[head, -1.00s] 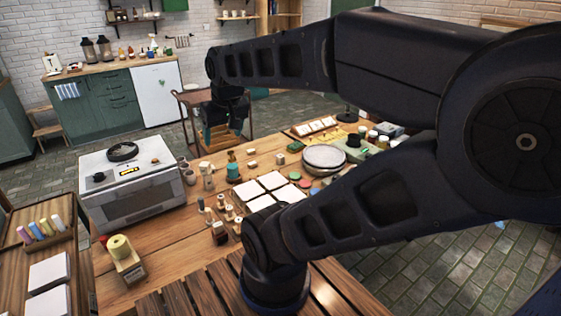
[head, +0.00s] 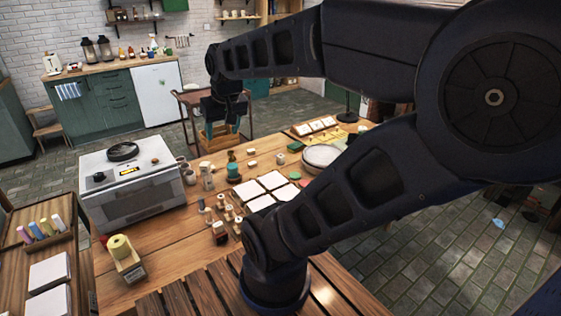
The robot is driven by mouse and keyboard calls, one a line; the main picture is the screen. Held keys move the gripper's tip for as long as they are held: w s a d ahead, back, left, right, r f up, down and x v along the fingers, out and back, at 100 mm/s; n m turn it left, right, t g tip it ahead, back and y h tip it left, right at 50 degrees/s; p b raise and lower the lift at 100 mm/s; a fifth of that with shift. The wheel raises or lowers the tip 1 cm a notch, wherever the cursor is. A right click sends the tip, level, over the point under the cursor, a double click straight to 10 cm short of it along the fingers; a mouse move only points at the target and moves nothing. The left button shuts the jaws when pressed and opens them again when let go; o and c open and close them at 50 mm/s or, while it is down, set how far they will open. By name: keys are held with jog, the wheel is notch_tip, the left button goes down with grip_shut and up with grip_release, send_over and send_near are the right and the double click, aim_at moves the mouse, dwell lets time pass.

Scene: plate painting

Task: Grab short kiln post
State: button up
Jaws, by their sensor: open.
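My gripper (head: 222,126) hangs open over the far edge of the work table (head: 165,233), pointing down. Its fingers look small and dark, and I see nothing held between them. Small pale posts stand beside the kiln, a taller one (head: 208,182) and a shorter one (head: 204,167). Other small pale blocks (head: 252,153) lie further right on the table. I cannot tell for sure which of these is the short kiln post. My gripper is above and beyond them, apart from them all.
A grey kiln (head: 130,190) stands at the table's left. White tiles (head: 272,180), small stamps (head: 220,232) and a round pale basin (head: 320,156) crowd the middle. A yellow roll (head: 119,247) sits front left.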

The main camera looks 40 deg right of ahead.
jog(key=w+d+f+m, duration=0.1)
jog(key=w+d+m, duration=0.1)
jog(key=w+d, duration=0.35)
jog(key=w+d+f+m, duration=0.2)
jog(key=w+m, duration=0.1)
jog(key=w, duration=0.6)
jog(key=m+g+h, duration=0.4)
jog(key=m+h, duration=0.1)
jog(key=m, duration=0.6)
send_over(280, 156)
jog(key=a, duration=0.3)
notch_tip(280, 156, down, 30)
jog(key=shift+a+x, duration=0.2)
jog(key=shift+x, duration=2.45)
jog(key=shift+a+x, duration=0.2)
jog(key=shift+x, duration=2.4)
jog(key=shift+f+y, duration=0.2)
jog(key=shift+y, duration=0.1)
jog(key=c, duration=1.1)
jog(key=shift+r, duration=0.15)
